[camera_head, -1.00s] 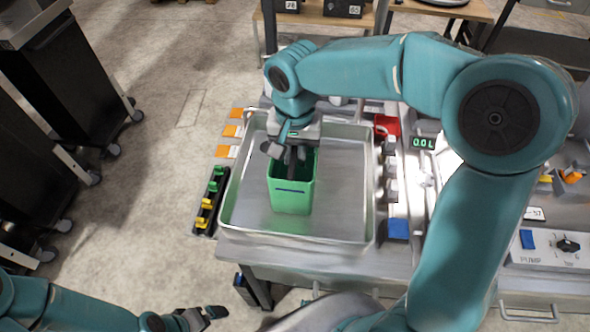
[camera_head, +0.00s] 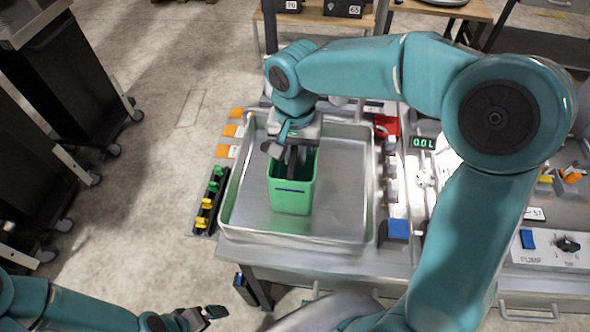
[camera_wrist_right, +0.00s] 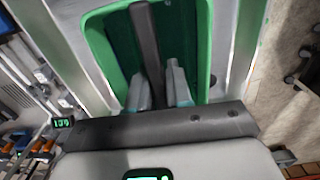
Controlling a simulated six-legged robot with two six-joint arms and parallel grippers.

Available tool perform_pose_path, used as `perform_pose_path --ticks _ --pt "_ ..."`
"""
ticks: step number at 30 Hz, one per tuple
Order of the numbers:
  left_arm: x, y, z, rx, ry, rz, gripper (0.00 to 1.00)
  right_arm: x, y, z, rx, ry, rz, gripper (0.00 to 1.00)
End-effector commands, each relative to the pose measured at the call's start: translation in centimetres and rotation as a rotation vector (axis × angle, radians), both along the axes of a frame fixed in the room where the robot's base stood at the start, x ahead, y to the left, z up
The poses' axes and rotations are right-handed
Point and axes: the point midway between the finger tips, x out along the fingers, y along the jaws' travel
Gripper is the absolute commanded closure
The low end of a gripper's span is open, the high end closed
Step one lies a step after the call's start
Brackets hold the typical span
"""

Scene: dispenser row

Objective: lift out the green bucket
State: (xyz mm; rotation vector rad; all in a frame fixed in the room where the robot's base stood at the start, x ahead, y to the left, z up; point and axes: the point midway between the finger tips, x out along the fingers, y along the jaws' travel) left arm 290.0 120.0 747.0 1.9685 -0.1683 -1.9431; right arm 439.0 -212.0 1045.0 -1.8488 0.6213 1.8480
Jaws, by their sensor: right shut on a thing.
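The green bucket (camera_head: 291,195) stands upright in a shallow metal basin (camera_head: 340,215), left of the basin's middle. A dark bar, which looks like its handle, spans the bucket's opening. My right gripper (camera_head: 292,152) is over the bucket's far side and is shut on this bar. In the right wrist view the two fingertips (camera_wrist_right: 160,88) sit on either side of the bar, inside the green rim (camera_wrist_right: 205,40). Whether the bucket's base touches the basin floor cannot be told. My left gripper (camera_head: 210,315) is low at the bottom left, away from the basin; its jaw gap is unclear.
A rack with green and yellow clips (camera_head: 209,200) lies left of the basin. A row of valves, a red part (camera_head: 387,125) and a blue block (camera_head: 398,229) line its right side. Black carts (camera_head: 75,80) stand at left.

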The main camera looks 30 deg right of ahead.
Motion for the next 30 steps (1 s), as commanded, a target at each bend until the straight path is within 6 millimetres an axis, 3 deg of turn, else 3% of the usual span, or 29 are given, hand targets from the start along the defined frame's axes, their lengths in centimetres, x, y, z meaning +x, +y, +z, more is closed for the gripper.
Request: perform_pose_path --ticks 20,23,30 --pt "0.0 0.0 0.0 0.0 0.0 0.0 0.0 0.2 0.0 0.4 0.0 -0.008 0.0 1.0" --pt "0.0 0.0 -0.1 0.0 0.0 0.0 0.0 0.2 0.0 1.5 0.001 -0.009 0.0 1.0" --pt "0.0 0.0 -0.1 0.0 0.0 0.0 0.0 0.2 0.0 6.0 0.001 -0.01 0.0 1.0"
